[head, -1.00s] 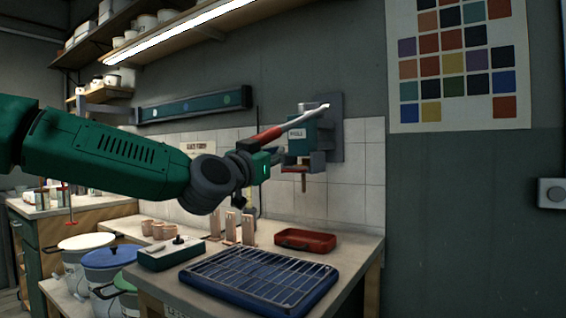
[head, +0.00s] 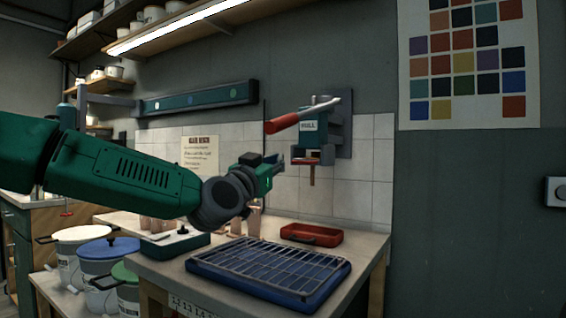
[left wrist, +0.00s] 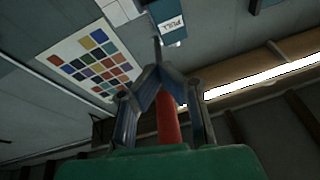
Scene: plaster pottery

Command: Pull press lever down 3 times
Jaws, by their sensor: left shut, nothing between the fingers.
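The press (head: 311,140) is a green, wall-mounted unit with a "PULL" label. Its lever has a red handle (head: 283,123) on a metal rod. The lever slants, with the handle end lower at the left. My left gripper (head: 280,162) is shut and empty, just below the handle and left of the press, with a gap between them in the head view. In the left wrist view the red handle (left wrist: 168,118) shows behind my finger linkage, and the press (left wrist: 170,25) is at the top. My right gripper is not in view.
Below is a workbench with a blue tray and wire rack (head: 265,275), a red tray (head: 310,234) and several small pots. Lidded buckets (head: 108,256) stand at the left. A shelf with a light (head: 170,28) is above. A colour chart (head: 467,65) hangs at right.

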